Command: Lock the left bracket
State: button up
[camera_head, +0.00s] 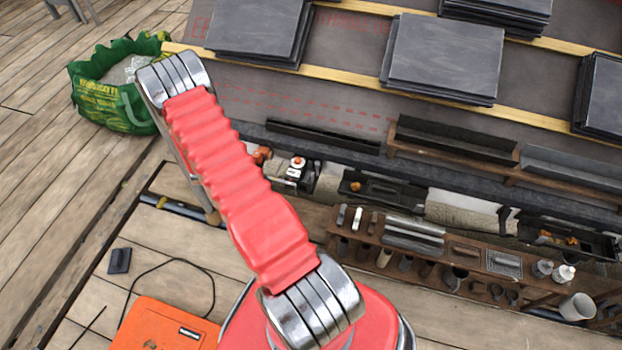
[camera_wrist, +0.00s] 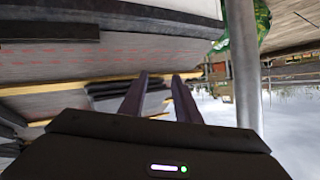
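Along the lower edge of the roof, in the head view, sits a row of dark fittings with orange parts. The leftmost fitting (camera_head: 292,172), which I take for the left bracket, is black and pale with an orange knob. My red arm partly covers its left side, and its lock state is too small to tell. A middle fitting (camera_head: 372,188) and a right fitting (camera_head: 560,236) lie farther along. My gripper (camera_wrist: 160,78) shows only in the wrist view. Its two dark fingers stand apart with nothing held between them. No bracket is clear in the wrist view.
Slate stacks (camera_head: 443,56) rest on wooden battens above. A wooden tool rack (camera_head: 445,257) stands below the fittings. A green bag (camera_head: 112,100) is at the left, also in the wrist view (camera_wrist: 262,20). An orange case (camera_head: 160,325) lies on the deck. Open deck lies left.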

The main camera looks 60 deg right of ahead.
jog(key=s+d+f+m+g+h, duration=0.15)
jog(key=s+d+f, duration=0.25)
jog(key=s+f, duration=0.4)
jog(key=m+g+h, duration=0.1)
jog(key=g+h, duration=0.3)
jog(key=h, duration=0.2)
send_near(312, 176)
jog(key=a, duration=0.5)
jog(key=shift+s+d, duration=0.2)
jog(key=shift+s, duration=0.2)
jog(key=d, duration=0.4)
jog(key=w+d, duration=0.1)
jog(key=d, duration=0.4)
jog(key=w+d, duration=0.1)
jog(key=d, duration=0.3)
jog(key=shift+w+d, duration=0.1)
jog(key=shift+d, duration=0.25)
jog(key=shift+c, duration=0.2)
